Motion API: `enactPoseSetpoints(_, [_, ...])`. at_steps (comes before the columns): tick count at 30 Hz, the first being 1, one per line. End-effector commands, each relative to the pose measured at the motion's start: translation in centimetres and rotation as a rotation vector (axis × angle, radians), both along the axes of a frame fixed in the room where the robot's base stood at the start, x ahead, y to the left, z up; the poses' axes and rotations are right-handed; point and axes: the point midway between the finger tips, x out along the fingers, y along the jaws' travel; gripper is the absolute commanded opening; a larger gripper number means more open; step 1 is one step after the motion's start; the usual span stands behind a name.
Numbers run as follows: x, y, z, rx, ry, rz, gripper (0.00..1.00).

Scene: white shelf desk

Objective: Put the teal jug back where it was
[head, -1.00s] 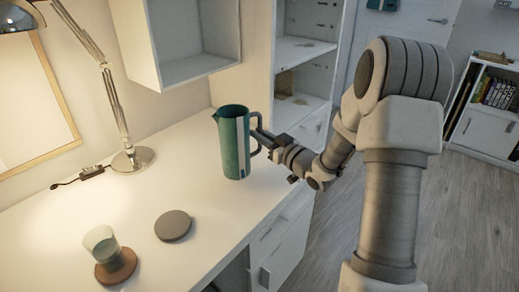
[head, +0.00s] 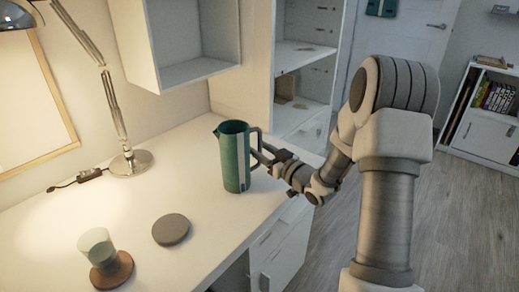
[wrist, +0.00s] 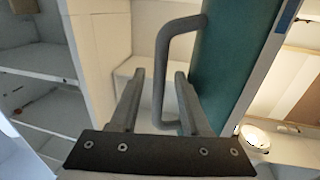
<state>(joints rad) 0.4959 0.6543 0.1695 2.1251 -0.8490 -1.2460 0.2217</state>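The teal jug (head: 231,160) stands upright on the white desk (head: 210,240), near its right edge. It has a pale vertical stripe, and its grey handle (head: 257,139) points right, toward my gripper (head: 262,156). In the wrist view, my gripper (wrist: 159,80) has its two fingers apart, one on each side of the lower part of the grey handle (wrist: 160,70). Gaps show between the handle and both fingers. The jug's teal side (wrist: 225,55) fills the upper right there. The jug's base is hidden in the wrist view.
A grey round coaster (head: 171,230) lies bare left of the jug. A glass (head: 97,245) stands on a brown coaster (head: 122,272) farther left. A lamp (head: 131,162) stands behind. A wall cabinet (head: 190,72) hangs above, and an open shelf unit (head: 302,55) stands beyond the desk.

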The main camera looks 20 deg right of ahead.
Motion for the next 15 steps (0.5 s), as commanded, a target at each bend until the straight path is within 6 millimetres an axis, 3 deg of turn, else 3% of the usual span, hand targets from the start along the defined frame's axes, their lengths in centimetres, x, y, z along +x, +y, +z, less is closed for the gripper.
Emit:
enactPoseSetpoints(8, [0.0, 0.0, 0.6, 0.000, 0.000, 0.000, 0.46])
enactPoseSetpoints(15, [-4.3, -2.2, 0.5, 0.001, 0.003, -0.004, 0.46])
